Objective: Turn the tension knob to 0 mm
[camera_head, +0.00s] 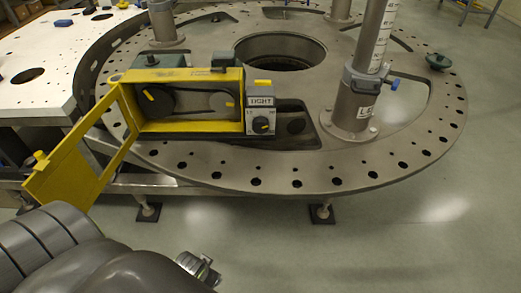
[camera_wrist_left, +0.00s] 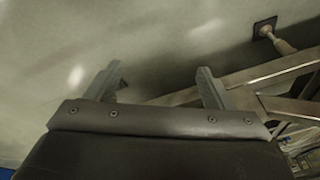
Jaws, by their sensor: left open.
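The tension knob (camera_head: 261,125) is a round black dial on a grey control box (camera_head: 259,108) with a "TIGHT" label above it. The box is fixed to the right end of a yellow belt housing (camera_head: 188,127) on the turret plate (camera_head: 410,165). The housing's yellow door (camera_head: 72,172) hangs open to the left, with pulleys and a belt showing inside. My left gripper (camera_head: 203,266) is low in front of the plate, well apart from the knob. In the left wrist view its two fingers (camera_wrist_left: 159,85) are spread, with nothing between them. My right gripper is out of view.
A white perforated table (camera_head: 40,85) is at left. The floor in front (camera_head: 400,240) is clear.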

